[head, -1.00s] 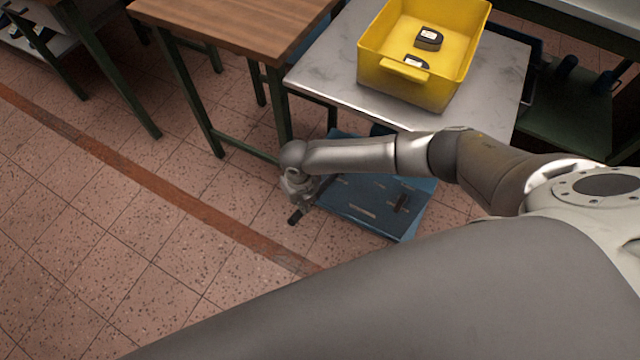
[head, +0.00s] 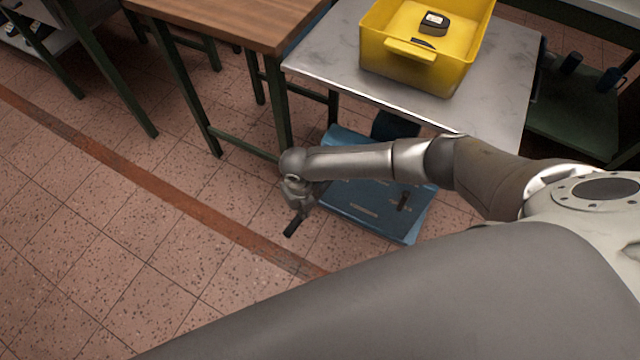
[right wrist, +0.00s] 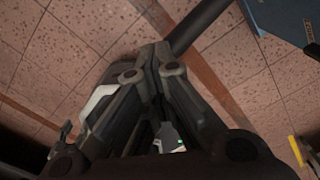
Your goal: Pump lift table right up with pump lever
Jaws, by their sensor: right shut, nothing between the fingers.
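The lift table has a grey metal top (head: 330,62) and a blue base (head: 365,212) on the floor. The black pump lever (head: 295,227) sticks out at the left of the base, and its grip end shows. In the right wrist view the lever is a dark bar (right wrist: 200,24) just past the fingertips. My right gripper (head: 298,196) is at the lever, pointing down. Its fingers (right wrist: 150,58) are closed together with nothing between them. Whether they touch the lever I cannot tell. My arm hides part of the base. My left gripper is not in view.
A yellow bin (head: 413,50) with dark shoe lasts (head: 434,23) stands on the lift table. A wooden-topped table (head: 225,22) with green legs stands close at its left. A green shelf (head: 575,112) is at the right. The tiled floor at the left is free.

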